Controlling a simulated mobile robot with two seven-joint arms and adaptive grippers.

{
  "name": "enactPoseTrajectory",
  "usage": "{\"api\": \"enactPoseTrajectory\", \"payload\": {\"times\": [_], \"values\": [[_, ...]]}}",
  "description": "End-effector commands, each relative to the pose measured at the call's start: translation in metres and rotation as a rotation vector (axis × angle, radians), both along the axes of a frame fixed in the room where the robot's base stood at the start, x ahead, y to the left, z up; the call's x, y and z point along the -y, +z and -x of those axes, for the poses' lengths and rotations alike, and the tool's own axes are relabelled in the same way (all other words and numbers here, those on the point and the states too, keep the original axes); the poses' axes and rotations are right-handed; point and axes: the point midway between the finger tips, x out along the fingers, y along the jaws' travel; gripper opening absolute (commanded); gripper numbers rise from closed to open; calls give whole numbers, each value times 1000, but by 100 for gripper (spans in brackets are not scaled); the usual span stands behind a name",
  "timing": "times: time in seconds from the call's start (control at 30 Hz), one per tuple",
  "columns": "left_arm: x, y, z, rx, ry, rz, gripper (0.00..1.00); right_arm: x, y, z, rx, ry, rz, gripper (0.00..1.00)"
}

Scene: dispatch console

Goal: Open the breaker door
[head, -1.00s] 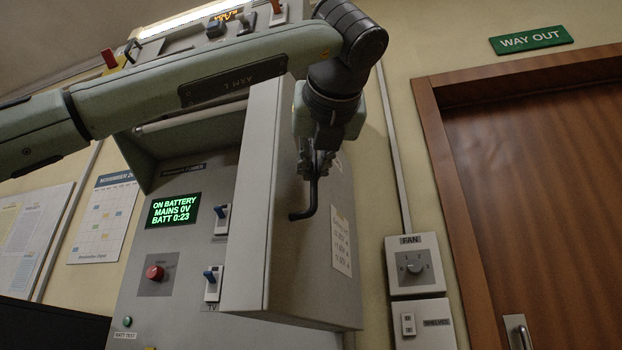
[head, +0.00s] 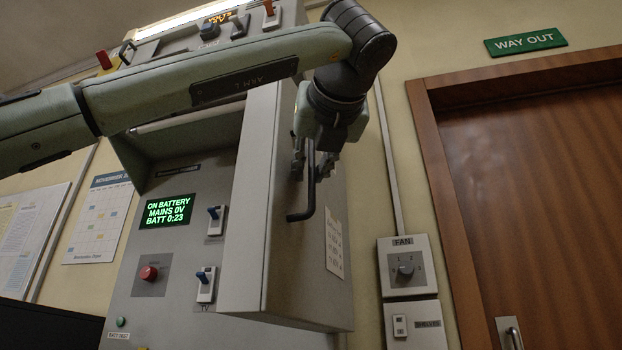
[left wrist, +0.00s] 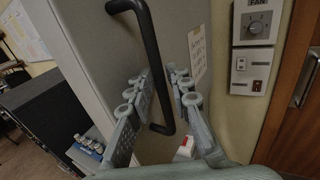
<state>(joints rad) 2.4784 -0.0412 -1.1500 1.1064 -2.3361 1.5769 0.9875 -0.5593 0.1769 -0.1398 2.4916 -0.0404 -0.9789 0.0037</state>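The breaker door (head: 285,255) is a thick grey panel standing out from the console, its face with the handle turned to the right. Its black bar handle (head: 301,216) has a bent lower end; it also shows in the left wrist view (left wrist: 148,45). My left gripper (head: 314,168) is open at the handle, fingers apart on either side of the bar. In the left wrist view the open gripper (left wrist: 157,95) has the handle between its fingers. I cannot tell whether a finger touches it. My right gripper is not in view.
The grey console (head: 150,310) has a green display (head: 167,211), a red button (head: 149,273) and blue-tipped switches left of the door. A fan control (head: 405,268) is on the wall to the right, beside a wooden door (head: 540,200). My left arm crosses the upper console.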

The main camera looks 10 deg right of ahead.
Motion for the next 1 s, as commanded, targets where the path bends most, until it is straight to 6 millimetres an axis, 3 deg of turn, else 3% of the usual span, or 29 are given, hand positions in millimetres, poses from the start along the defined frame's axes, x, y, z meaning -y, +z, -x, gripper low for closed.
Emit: {"api": "enactPoseTrajectory", "payload": {"times": [0.27, 0.7, 1.0], "values": [[0, 0, 6, 1, 0, 0, 19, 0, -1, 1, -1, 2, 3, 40], [-3, 1, 90, 3, -1, -1, 19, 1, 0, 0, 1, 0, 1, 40], [-4, 0, 119, 0, 0, 1, 19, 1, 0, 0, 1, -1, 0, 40]]}}
